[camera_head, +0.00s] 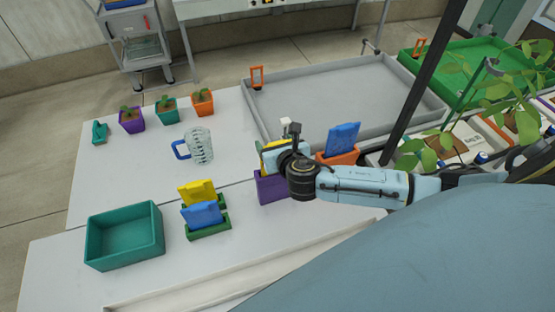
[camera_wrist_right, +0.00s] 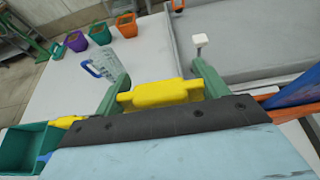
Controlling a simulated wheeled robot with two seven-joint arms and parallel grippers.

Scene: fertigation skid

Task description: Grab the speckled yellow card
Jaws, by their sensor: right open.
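A yellow card (camera_wrist_right: 160,93) stands between the two green fingers of my right gripper (camera_wrist_right: 160,74) in the right wrist view. The fingers are open, one at each end of the card; whether they touch it I cannot tell. In the head view my right gripper (camera_head: 274,152) is over a purple holder (camera_head: 271,188), and its wrist hides most of that card. A second yellow card (camera_head: 198,191) stands in a green holder to the left. Speckles are too small to make out on either card. My left gripper is not in view.
A blue card (camera_head: 343,137) in an orange holder (camera_head: 337,158) stands close right of my gripper. Another blue card (camera_head: 202,214) stands at the left, near a teal bin (camera_head: 125,238). A jug (camera_head: 200,146), potted seedlings and a grey tray (camera_head: 340,133) are beyond.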

